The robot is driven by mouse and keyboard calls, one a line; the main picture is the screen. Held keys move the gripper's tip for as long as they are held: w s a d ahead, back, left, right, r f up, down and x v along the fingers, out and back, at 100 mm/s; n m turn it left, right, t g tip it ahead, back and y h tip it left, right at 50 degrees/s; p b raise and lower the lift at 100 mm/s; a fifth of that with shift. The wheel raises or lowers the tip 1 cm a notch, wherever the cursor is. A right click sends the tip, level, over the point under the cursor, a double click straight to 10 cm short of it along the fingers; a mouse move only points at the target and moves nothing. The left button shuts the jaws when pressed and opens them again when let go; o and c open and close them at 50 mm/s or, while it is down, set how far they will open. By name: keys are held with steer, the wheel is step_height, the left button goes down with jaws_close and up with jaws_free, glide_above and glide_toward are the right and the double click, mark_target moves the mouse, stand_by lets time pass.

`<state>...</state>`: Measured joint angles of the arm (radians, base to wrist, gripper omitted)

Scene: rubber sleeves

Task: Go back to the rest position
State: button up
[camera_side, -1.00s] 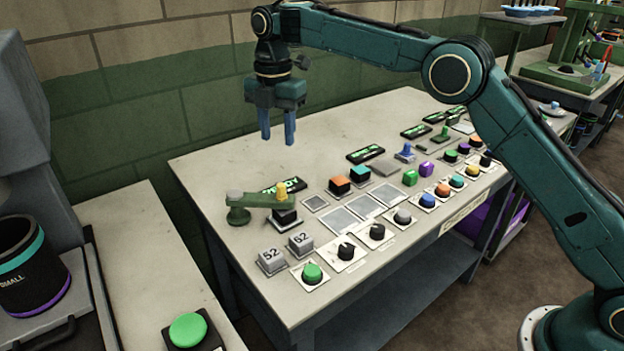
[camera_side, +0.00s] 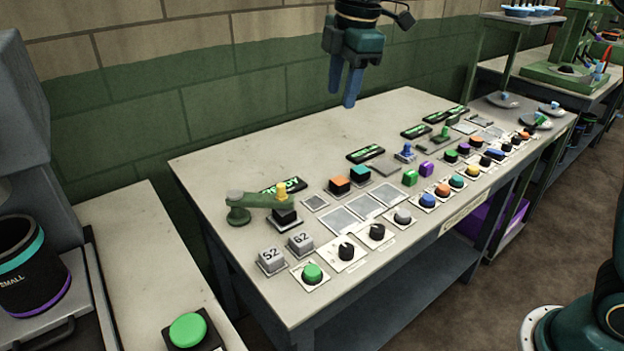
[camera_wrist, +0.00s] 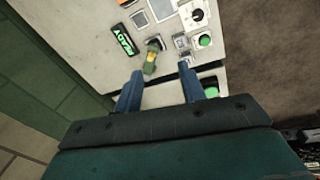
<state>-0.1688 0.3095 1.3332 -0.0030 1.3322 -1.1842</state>
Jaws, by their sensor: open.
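My gripper (camera_side: 344,88) hangs in the air above the back edge of the grey workbench (camera_side: 225,165), near the top middle of the side view. Its two blue fingers point down and are apart, with nothing between them. In the wrist view my gripper (camera_wrist: 160,95) shows both fingers spread, with the bench far below. The rest of my arm is mostly outside the side view; its base shows at the lower right.
A dark cup (camera_side: 35,270) stands at left. The bench's back strip is bare.

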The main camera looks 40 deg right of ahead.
steer(key=s+d+f+m+t, duration=0.1)
steer(key=s+m, duration=0.4)
steer(key=s, duration=0.5)
steer(key=s+d+f+m+t, duration=0.1)
steer(key=s+d+f+m, duration=0.2)
steer(key=s, duration=0.7)
steer(key=s+d+f+m+t, duration=0.1)
steer(key=s+d+f+m, duration=0.1)
steer(key=s+d+m, duration=0.2)
steer(key=s+m, duration=0.3)
steer(key=s, duration=0.3)
steer(key=shift+f+m+t, duration=0.25)
steer(key=shift+m+t, duration=0.05)
